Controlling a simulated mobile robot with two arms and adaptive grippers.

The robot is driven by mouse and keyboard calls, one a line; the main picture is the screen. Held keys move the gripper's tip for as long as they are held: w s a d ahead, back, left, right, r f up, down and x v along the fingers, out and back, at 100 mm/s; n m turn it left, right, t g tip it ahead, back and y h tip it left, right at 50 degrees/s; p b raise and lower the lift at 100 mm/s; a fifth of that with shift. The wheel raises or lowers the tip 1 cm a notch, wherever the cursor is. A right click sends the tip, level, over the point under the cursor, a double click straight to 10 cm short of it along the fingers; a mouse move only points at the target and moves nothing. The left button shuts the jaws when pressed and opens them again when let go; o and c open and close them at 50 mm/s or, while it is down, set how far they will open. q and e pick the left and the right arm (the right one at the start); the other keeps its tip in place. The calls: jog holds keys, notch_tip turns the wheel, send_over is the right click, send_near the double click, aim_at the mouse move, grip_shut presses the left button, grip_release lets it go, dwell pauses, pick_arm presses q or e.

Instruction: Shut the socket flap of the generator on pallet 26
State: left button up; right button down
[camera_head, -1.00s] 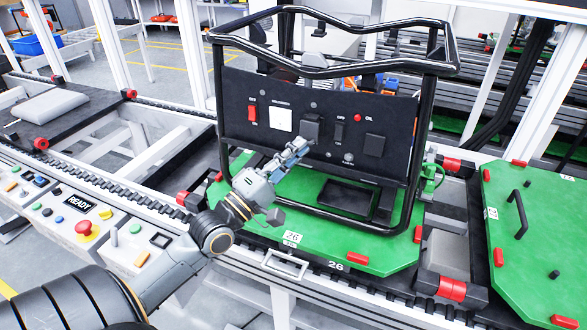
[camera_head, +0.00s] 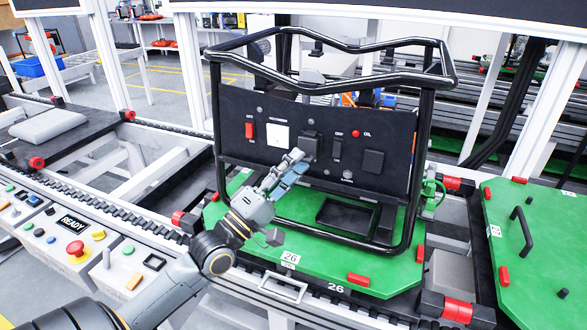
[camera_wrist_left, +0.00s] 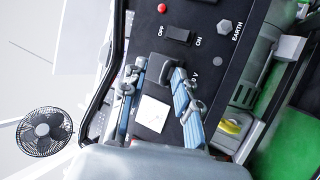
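The generator (camera_head: 432,125) is a black tube frame with a black front panel, standing on green pallet 26 (camera_head: 315,262). On the panel a white square socket face (camera_head: 278,135) is uncovered. A black flap (camera_head: 309,143) beside it, on its right, stands out from the panel. In the left wrist view the flap (camera_wrist_left: 163,66) and the white face (camera_wrist_left: 152,113) show between my fingers. My left gripper (camera_head: 292,163) is open in front of the panel, its fingertips on either side of the flap. I cannot tell whether they touch it. My right gripper is not in view.
A second black square cover (camera_head: 373,161) lies flat on the panel. A switch (camera_head: 337,149) and a red lamp (camera_head: 357,133) are close to the flap. The frame's tubes surround the panel. Another green pallet (camera_head: 540,240) is at the right. A button console (camera_head: 75,248) is at the left.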

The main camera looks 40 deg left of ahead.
pick_arm(q)
jog(key=v, duration=1.2)
dwell(0.4)
